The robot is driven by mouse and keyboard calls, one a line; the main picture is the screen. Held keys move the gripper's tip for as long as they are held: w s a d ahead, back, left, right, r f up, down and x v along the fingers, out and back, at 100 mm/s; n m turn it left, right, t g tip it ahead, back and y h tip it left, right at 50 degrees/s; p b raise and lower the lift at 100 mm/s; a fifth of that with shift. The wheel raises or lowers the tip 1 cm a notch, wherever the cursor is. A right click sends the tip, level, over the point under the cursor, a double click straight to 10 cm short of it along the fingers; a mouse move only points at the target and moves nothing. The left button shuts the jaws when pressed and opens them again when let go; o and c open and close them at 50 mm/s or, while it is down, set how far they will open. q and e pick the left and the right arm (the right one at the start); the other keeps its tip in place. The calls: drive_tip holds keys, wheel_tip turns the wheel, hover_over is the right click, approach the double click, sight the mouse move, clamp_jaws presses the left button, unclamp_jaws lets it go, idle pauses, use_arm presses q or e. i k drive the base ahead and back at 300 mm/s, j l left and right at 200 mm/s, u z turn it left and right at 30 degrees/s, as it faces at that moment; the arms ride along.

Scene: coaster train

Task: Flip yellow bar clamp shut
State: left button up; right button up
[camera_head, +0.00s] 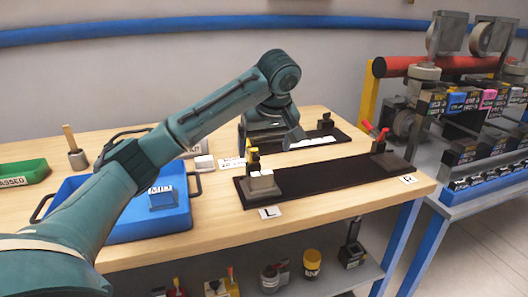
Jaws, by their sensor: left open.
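Another yellow and black piece (326,121) stands on the rear black board (322,139). I cannot tell from this view whether either is swung shut. My left gripper (292,138) hangs from the bent arm over the table, close to the rear board and beyond the front board. It is open, with no object visible in it. My right gripper is not in view.
A red-handled clamp (378,138) stands at the front board's right end. A blue tray (120,232) holding a blue block (162,198) lies left, beside a green tray (22,178). A loaded rack (460,130) stands right.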

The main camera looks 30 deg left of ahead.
sight(249, 146)
drive_tip(key=k+l, duration=0.75)
drive_tip(key=k, duration=0.1)
